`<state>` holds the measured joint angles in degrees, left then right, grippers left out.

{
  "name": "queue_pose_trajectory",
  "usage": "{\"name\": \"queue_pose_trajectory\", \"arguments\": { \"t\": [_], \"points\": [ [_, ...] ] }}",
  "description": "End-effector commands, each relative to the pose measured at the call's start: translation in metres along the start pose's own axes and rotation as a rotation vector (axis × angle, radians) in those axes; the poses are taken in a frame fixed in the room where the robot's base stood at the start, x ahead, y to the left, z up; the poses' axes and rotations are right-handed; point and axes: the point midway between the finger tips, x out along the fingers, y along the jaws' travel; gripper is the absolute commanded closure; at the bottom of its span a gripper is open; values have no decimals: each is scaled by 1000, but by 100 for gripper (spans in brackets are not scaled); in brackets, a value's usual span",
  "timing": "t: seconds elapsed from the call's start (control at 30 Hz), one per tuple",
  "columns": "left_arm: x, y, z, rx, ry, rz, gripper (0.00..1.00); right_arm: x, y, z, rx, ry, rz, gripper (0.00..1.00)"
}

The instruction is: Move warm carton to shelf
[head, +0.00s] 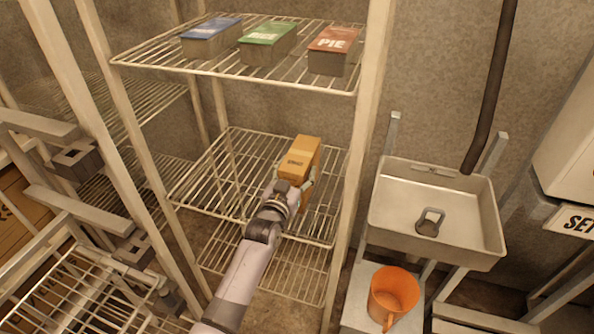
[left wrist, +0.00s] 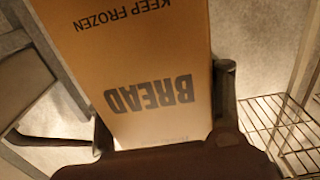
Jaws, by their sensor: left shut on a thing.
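An orange-brown carton (head: 300,158) is upright at the middle wire shelf (head: 230,170) in the head view. My left gripper (head: 293,190) is shut on it from the front, low on its near side. In the left wrist view the carton (left wrist: 140,60) fills the middle and reads "BREAD" and "KEEP FROZEN", upside down. A dark finger shows on each side of it. The gripper hides the carton's lower part, so I cannot tell whether its base touches the wires. My right gripper is not in view.
The top shelf (head: 150,58) holds a blue-topped box (head: 211,35), a green-topped box (head: 268,40) and a red-topped "PIE" box (head: 334,48). The middle shelf's left part is bare. A metal sink (head: 390,215) and an orange mug (head: 393,293) stand at the right.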

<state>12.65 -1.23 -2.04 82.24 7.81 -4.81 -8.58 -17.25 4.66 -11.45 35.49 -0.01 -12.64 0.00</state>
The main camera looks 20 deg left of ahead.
Motion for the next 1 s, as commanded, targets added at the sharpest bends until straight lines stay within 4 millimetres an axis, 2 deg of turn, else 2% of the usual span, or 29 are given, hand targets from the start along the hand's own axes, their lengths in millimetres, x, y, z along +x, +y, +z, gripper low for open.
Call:
{"name": "queue_pose_trajectory", "arguments": {
  "t": [0.07, 0.1, 0.53, 0.87, 1.0],
  "points": [
    [1, 0, -3, 0, 10, -1, 100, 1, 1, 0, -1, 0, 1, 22],
    [0, 0, 2, 0, 0, 0, 39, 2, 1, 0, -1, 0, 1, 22],
    [0, 0, 2, 0, -1, 0, 12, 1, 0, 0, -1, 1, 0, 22],
    [0, 0, -1, 0, 0, 0, 12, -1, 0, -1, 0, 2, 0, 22],
    [-14, 0, 1, 0, -3, 0, 12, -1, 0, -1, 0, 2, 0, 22]
  ]
}}
